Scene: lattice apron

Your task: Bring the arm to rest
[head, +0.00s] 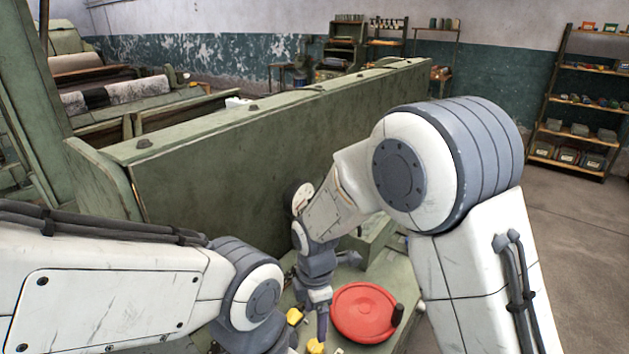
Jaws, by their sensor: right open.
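My right arm (470,240) comes in from the right, bends at its big grey joint and reaches down to the middle. Its gripper (309,326) points down over the green apron ledge, left of a red disc, and is open. Small yellow pieces show by its tips; I cannot tell whether they belong to the gripper or lie on the ledge. Nothing is visibly held. My left arm (100,290) crosses the lower left and ends at a grey joint (255,290); its gripper does not show.
The red disc (362,312) with a black handle (397,314) sits on the green ledge (392,272). A long green machine wall (220,160) stands close behind my right forearm. Shelves (580,130) stand at the far right. Open floor (575,240) lies right of my right arm.

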